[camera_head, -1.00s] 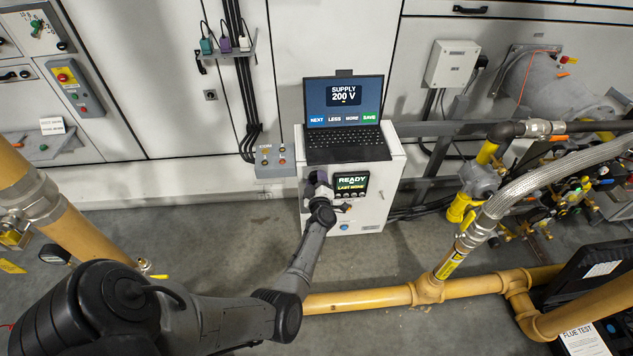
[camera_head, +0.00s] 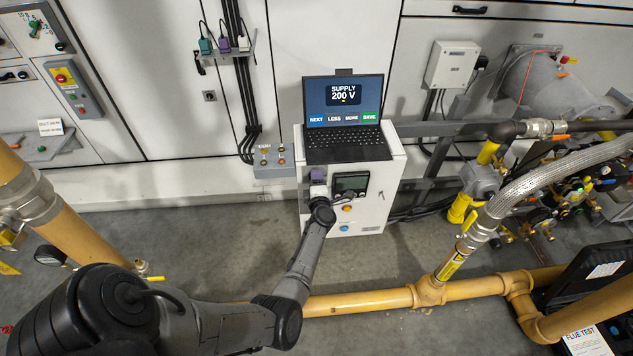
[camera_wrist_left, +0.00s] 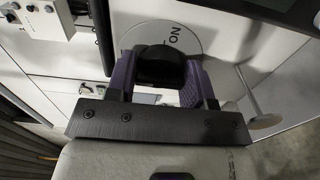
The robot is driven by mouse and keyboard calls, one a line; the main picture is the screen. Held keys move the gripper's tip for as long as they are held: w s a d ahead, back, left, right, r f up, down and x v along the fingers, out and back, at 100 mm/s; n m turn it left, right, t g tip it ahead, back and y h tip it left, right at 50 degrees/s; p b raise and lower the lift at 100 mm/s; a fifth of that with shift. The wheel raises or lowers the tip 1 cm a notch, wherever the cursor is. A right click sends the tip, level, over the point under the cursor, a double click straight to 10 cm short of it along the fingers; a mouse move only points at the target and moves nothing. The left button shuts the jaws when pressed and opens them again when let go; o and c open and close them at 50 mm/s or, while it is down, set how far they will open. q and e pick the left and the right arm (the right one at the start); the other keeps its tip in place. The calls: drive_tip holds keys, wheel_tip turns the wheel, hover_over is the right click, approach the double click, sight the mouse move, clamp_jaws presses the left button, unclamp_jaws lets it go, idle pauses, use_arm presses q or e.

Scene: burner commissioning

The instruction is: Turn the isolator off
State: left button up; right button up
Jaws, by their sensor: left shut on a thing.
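The isolator is a black rotary knob (camera_wrist_left: 158,66) on a round pale plate (camera_wrist_left: 197,42) lettered ON, seen close in the left wrist view. The lettering is turned in that view, and the rest of the plate is hidden. My left gripper (camera_wrist_left: 157,82) is shut on the knob, with one purple finger on each side. In the head view my left gripper (camera_head: 318,178) is at the upper left of the white cabinet's front (camera_head: 372,216) and hides the isolator. The cabinet's display (camera_head: 351,184) is dark. My right gripper is not in view.
A laptop (camera_head: 345,140) reading SUPPLY 200 V stands on the cabinet. An orange button and a blue button (camera_head: 344,228) sit below the display. A yellow pipe (camera_head: 370,300) crosses the floor in front. A flexible metal hose (camera_head: 540,175) is at right.

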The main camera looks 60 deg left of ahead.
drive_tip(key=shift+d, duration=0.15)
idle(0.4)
use_arm(q)
drive_tip(key=o, duration=0.9)
drive_tip(key=shift+d, duration=0.15)
